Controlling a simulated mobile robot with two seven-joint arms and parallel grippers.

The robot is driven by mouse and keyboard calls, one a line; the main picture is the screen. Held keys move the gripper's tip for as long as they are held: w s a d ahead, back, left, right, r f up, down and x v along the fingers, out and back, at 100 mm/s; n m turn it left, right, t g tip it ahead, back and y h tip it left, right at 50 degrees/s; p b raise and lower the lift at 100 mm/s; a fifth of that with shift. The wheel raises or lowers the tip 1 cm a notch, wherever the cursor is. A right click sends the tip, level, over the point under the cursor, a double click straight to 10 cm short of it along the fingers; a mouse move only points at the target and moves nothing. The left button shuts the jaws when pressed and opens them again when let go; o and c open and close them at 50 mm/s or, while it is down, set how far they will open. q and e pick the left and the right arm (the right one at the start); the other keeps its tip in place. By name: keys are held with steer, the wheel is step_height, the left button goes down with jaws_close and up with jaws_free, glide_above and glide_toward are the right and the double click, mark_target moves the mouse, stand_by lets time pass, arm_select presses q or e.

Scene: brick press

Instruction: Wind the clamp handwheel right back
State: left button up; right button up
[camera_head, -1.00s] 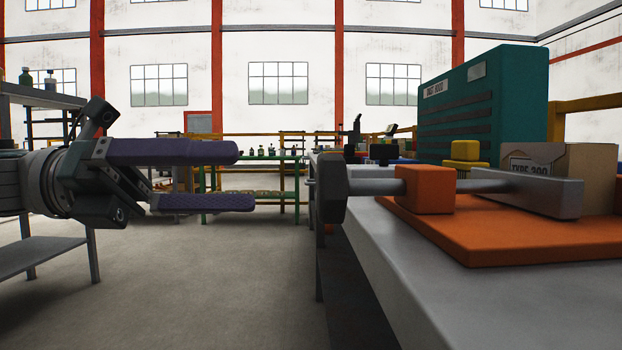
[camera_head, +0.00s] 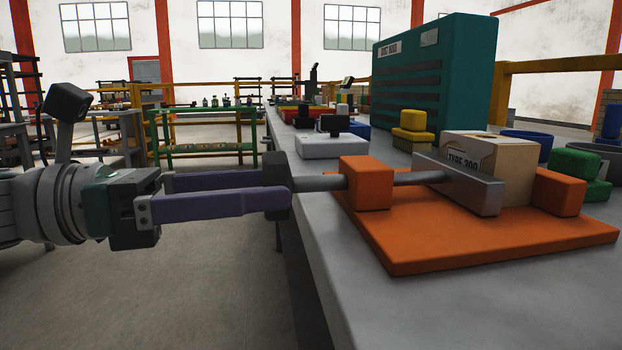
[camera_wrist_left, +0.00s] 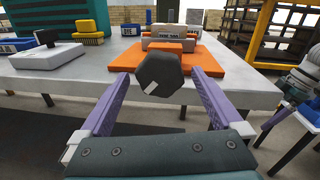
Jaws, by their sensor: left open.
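The dark handwheel (camera_head: 277,172) sits on the left end of the clamp's grey screw (camera_head: 320,184), overhanging the bench edge. The screw passes through an orange block (camera_head: 366,185) to a grey jaw plate (camera_head: 458,186). A cardboard box (camera_head: 490,165) marked TYPE 200 stands beyond the jaw, before an orange stop (camera_head: 558,192). My left gripper (camera_head: 270,188) is open, its purple fingers reaching to either side of the handwheel (camera_wrist_left: 158,73). The near finger partly covers the wheel in the head view. My right gripper (camera_wrist_left: 277,118) shows small at the wrist view's right edge; its jaw state is unclear.
The orange clamp base (camera_head: 440,248) lies on the grey bench (camera_head: 345,300). A large teal machine (camera_head: 437,85) rises behind.

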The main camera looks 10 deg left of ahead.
arm_select(q)
steer(key=shift+x, duration=1)
steer(key=shift+c, duration=0.4)
steer(key=c, duration=1.2)
steer(key=shift+c, duration=0.2)
steer(key=shift+n, duration=0.3)
